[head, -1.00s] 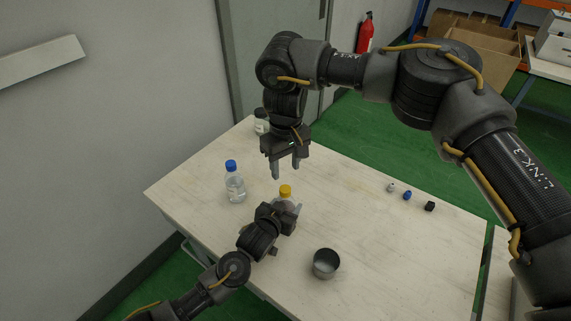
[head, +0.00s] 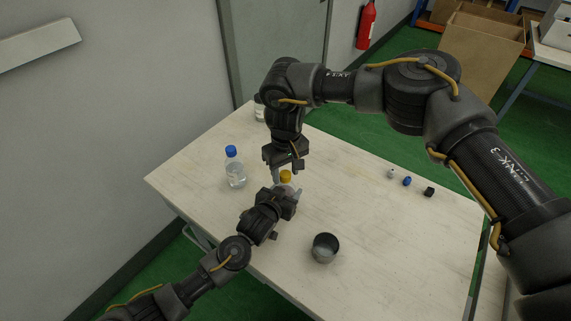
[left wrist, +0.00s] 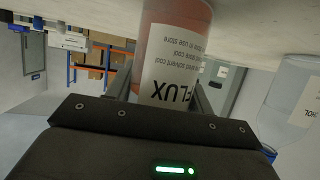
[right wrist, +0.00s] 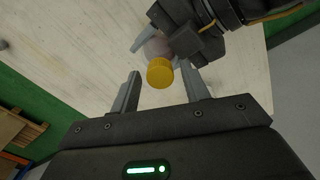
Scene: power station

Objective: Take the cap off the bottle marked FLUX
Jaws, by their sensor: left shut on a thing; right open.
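The FLUX bottle stands on the table, with its yellow cap (head: 285,176) on top. In the left wrist view the bottle shows its white label marked FLUX (left wrist: 172,78), upside down in that view. My left gripper (head: 290,195) is shut on the bottle's body from the front. My right gripper (head: 286,172) points down just above the cap, open. In the right wrist view the cap (right wrist: 160,73) lies just beyond and between the open fingertips (right wrist: 162,88), and I see no contact. The bottle's body is mostly hidden by my left gripper in the head view.
A clear bottle with a blue cap (head: 235,168) stands to the left. Another bottle (head: 259,108) stands at the back, partly hidden. A grey metal cup (head: 325,248) stands at the front. Small items, including a black cube (head: 428,192), lie at the right. The table's middle right (head: 370,215) is clear.

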